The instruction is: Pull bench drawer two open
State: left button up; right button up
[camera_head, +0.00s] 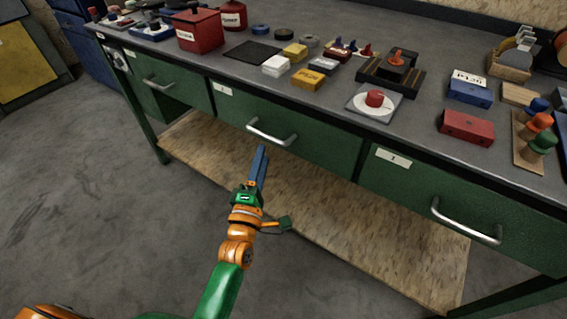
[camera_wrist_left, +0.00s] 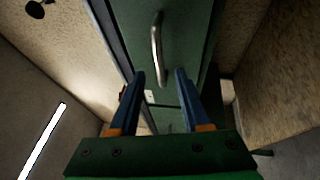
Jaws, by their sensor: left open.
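The green bench has a row of drawers. The middle drawer (camera_head: 300,138) seems to be drawer two; its small label is hard to read, while the one to its right is marked 1. Its front looks shut, with a curved metal handle (camera_head: 271,133). My left gripper (camera_head: 262,152) is just below and in front of that handle, apart from it. In the left wrist view the handle (camera_wrist_left: 157,48) stands ahead of the two open blue fingers (camera_wrist_left: 159,76), roughly in line with the gap, with nothing between them. My right gripper is not in view.
Drawer one (camera_head: 450,205) is at right and another drawer (camera_head: 165,85) at left, both with handles. A wooden lower shelf (camera_head: 330,225) lies under the drawers. The bench top (camera_head: 330,25) holds boxes, a red button and tools. The floor (camera_head: 100,200) in front is clear.

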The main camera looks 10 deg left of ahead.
aim_at(265, 134)
pick_arm(q)
jog(key=w, duration=0.2)
jog(key=w+r, duration=0.1)
jog(key=w, duration=0.1)
jog(key=w+a, duration=0.1)
jog(key=w, duration=0.2)
jog(key=shift+w+r, duration=0.1)
jog(key=shift+r, duration=0.1)
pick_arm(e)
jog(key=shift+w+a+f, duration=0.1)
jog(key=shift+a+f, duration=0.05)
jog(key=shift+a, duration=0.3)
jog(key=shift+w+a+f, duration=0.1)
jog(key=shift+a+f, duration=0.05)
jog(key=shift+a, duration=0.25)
pick_arm(q)
jog(key=shift+a, duration=0.1)
jog(key=shift+c, duration=0.2)
grip_shut()
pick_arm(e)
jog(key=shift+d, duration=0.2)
